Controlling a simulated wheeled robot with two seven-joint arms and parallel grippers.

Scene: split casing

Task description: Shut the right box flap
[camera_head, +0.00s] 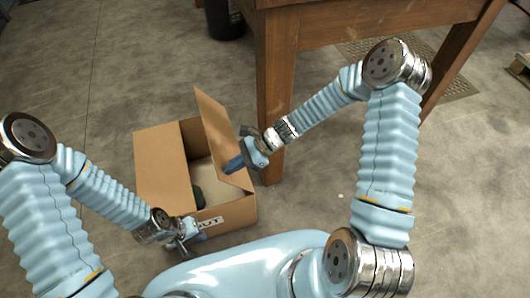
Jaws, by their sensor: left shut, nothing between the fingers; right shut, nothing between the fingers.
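A brown cardboard box (237,211) stands on the floor in front of me. Its right flap (214,125) stands up, tilted, along the box's right side. Its left flap (162,169) lies flat over the left part of the opening. My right gripper (230,167) is shut and empty at the right flap's outer side, close to its lower part; I cannot tell whether it touches. My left gripper (195,239) is shut and empty at the box's near side, close to the label.
A wooden table (283,75) stands behind and to the right, with one leg close to the box's right side and my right arm. A dark cylindrical object (224,18) stands at the back. Concrete floor is clear at the left and right.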

